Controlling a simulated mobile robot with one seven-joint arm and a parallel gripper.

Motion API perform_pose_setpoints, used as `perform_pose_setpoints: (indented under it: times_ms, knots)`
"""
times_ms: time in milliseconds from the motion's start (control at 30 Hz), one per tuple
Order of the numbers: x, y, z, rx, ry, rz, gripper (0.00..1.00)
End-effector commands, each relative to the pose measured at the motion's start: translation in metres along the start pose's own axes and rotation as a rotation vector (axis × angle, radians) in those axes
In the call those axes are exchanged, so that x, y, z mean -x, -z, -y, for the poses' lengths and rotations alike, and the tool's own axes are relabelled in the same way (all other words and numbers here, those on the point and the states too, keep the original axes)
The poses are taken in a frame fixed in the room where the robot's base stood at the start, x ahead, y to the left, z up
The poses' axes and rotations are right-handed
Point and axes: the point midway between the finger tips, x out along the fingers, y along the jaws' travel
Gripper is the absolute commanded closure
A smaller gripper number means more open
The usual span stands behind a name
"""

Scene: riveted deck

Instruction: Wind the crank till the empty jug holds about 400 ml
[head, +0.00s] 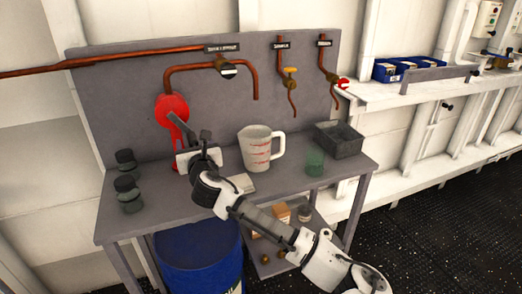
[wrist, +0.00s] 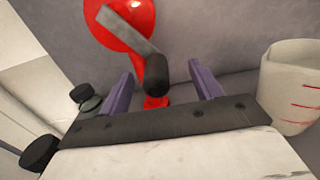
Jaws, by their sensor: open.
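A red hand pump (head: 172,112) stands against the bench's back panel. Its grey crank arm (wrist: 128,30) ends in a dark knob (wrist: 157,73). My gripper (wrist: 162,85) is open, with its purple fingers on either side of the knob in the wrist view; I cannot tell whether either touches it. In the head view my gripper (head: 192,148) hides part of the pump. A white jug (head: 258,149) with red marks stands upright on the bench, right of my gripper, below the copper spout. It also shows in the wrist view (wrist: 288,85). Its liquid level cannot be made out.
Dark round pieces (head: 128,186) stand at the bench's left. A greenish glass (head: 315,162) and a grey bin (head: 340,140) stand right of the jug. Labelled copper pipes with valves (head: 226,68) run along the panel. A blue barrel (head: 200,262) stands below.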

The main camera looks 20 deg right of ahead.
Motion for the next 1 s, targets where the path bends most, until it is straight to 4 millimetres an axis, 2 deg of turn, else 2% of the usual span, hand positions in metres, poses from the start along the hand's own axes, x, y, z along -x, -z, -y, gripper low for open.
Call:
perform_pose_setpoints:
  times_ms: [33,267,567,1000]
  knots:
    - [0.000,-0.001,-0.001,0.000,-0.001,0.001,0.29]
    - [0.000,-0.001,-0.001,0.001,-0.003,0.003,0.00]
    - [0.005,-0.002,-0.001,0.001,-0.004,0.004,0.00]
    - [0.049,-0.001,-0.001,0.001,-0.003,0.003,0.00]
